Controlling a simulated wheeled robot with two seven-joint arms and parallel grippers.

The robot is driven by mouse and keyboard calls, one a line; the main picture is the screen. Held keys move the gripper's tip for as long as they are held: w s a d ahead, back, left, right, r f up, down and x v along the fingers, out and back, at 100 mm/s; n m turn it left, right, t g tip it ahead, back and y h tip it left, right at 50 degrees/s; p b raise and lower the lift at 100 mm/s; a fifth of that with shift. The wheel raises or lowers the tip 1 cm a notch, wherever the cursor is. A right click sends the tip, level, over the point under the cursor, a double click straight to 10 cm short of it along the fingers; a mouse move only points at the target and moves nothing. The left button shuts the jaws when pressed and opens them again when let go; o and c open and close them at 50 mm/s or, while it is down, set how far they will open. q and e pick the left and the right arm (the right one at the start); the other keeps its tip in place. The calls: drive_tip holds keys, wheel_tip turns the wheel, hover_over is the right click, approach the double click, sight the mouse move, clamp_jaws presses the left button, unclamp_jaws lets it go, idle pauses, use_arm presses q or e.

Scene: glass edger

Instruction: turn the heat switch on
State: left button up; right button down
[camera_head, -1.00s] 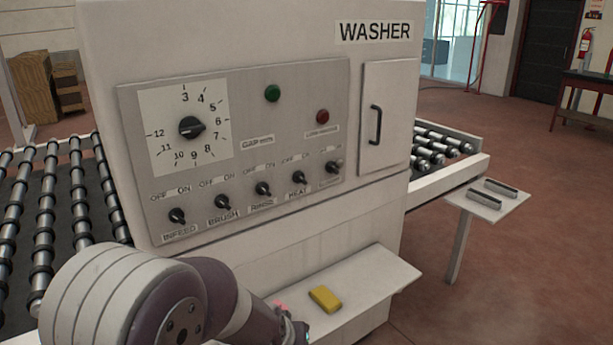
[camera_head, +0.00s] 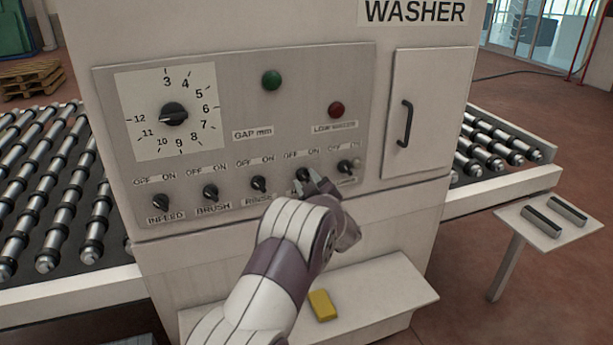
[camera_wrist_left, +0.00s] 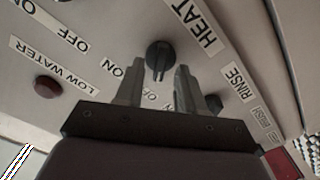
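The heat switch (camera_head: 304,174) is a black rotary knob in the lower row of the washer's grey panel, with OFF and ON labels above it. My left gripper (camera_head: 309,180) is at this knob and partly covers it and its label. In the left wrist view the knob (camera_wrist_left: 158,56) is by the HEAT label (camera_wrist_left: 195,24). The two fingers of the left gripper (camera_wrist_left: 158,72) are apart, with the knob at the gap between their tips. I cannot tell whether they touch it. Its exact pointing direction is unclear. My right gripper is not in view.
The rinse knob (camera_head: 258,184) and another knob (camera_head: 346,167) flank the heat switch closely. A red lamp (camera_head: 336,110) and a door handle (camera_head: 406,123) are above and right. A shelf (camera_head: 385,296) with a yellow block (camera_head: 322,305) juts out below.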

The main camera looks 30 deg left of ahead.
use_arm(q)
drive_tip(key=shift+w+a, duration=0.2)
drive_tip(key=shift+w, duration=0.1)
drive_tip(key=shift+a, duration=0.1)
drive_tip(key=shift+s, duration=0.1)
clamp_jaws()
